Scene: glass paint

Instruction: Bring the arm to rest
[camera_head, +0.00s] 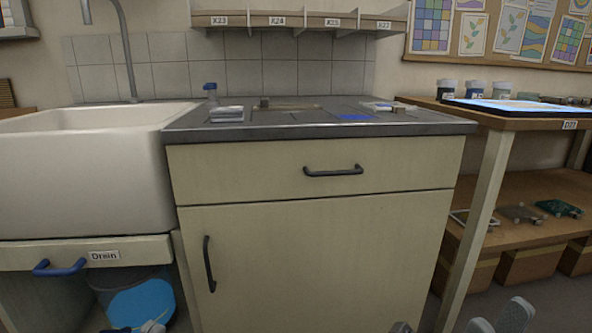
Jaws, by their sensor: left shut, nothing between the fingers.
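My left gripper (146,327) shows only as pale tips at the bottom left edge, in front of the blue bucket. It is shut and empty. The rest of both arms is out of view.
A cabinet with a grey worktop (300,130) stands ahead, its drawer (250,165) and door (320,265) shut. A white sink (80,185) is at left, above a blue bucket (140,300). A wooden shelf table (545,122) is at right. Some floor shows at lower right.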

